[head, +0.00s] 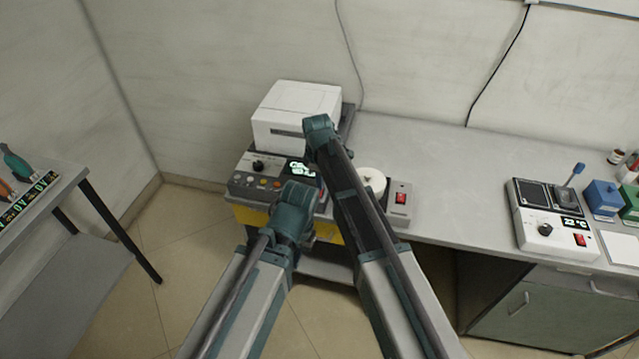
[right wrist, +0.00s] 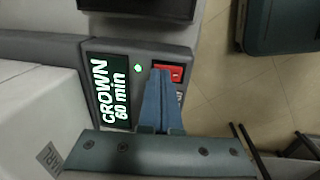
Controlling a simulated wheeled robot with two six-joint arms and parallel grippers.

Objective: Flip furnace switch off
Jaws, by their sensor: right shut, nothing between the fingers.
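The furnace is a white box (head: 297,108) above a grey panel with a knob and several buttons. Its lit display (right wrist: 110,88) reads "CROWN 60 min" in the right wrist view, and a green light (right wrist: 138,68) glows beside it. A red switch (right wrist: 170,72) sits next to the display. My right gripper (right wrist: 164,80) is shut and empty, with its fingertips at the switch, covering part of it. I cannot tell if they touch or press it.
A small grey unit with its own red switch (head: 401,198) stands just right of the furnace. A device with a 22 °C display (head: 572,223) and another red switch stands far right. Bench top (head: 440,165) between them is clear. A side table (head: 75,200) stands at left.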

